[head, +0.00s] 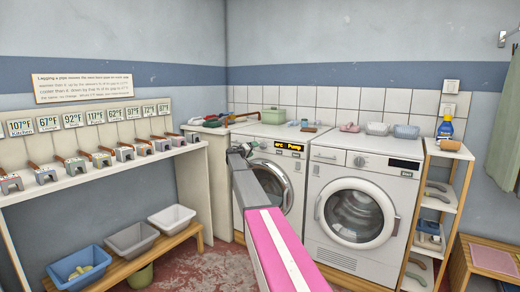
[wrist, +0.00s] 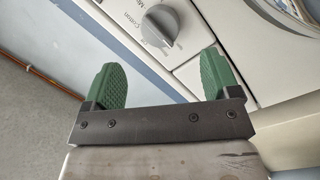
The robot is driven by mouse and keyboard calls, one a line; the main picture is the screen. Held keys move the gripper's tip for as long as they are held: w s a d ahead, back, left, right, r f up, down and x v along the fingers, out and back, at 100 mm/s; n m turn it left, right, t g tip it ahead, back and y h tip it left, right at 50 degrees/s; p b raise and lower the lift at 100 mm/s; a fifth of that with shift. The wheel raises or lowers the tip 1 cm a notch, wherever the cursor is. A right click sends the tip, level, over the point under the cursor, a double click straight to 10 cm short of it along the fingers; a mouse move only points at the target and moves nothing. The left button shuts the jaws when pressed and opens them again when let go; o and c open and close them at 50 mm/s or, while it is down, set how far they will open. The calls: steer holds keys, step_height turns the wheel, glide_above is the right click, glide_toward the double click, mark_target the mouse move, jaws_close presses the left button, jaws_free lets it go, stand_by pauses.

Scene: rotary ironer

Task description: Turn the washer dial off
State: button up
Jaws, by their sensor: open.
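The left front-loading machine (head: 285,136) has a lit display reading "arc Pump" (head: 288,147). My pink-striped arm covers part of its front and door, and its dial is hidden in the head view. In the wrist view a grey round dial (wrist: 160,24) sits on a white panel with printed labels, one reading "Cotton". My gripper (wrist: 163,62) is open, its two green pads apart and empty. The dial lies just beyond the fingertips, roughly between them in the picture; no contact shows. In the head view my gripper (head: 241,150) is small at the left machine's upper left.
A second machine (head: 365,185) with its own dial (head: 360,161) and a dark display stands right of it. A narrow shelf (head: 440,190) stands at right. A wall shelf (head: 100,173) and bench with tubs (head: 132,240) are at left.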

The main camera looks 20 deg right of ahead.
mark_target(261, 147)
steer(key=x, duration=0.8)
steer(key=shift+s, duration=0.1)
steer(key=c, duration=0.9)
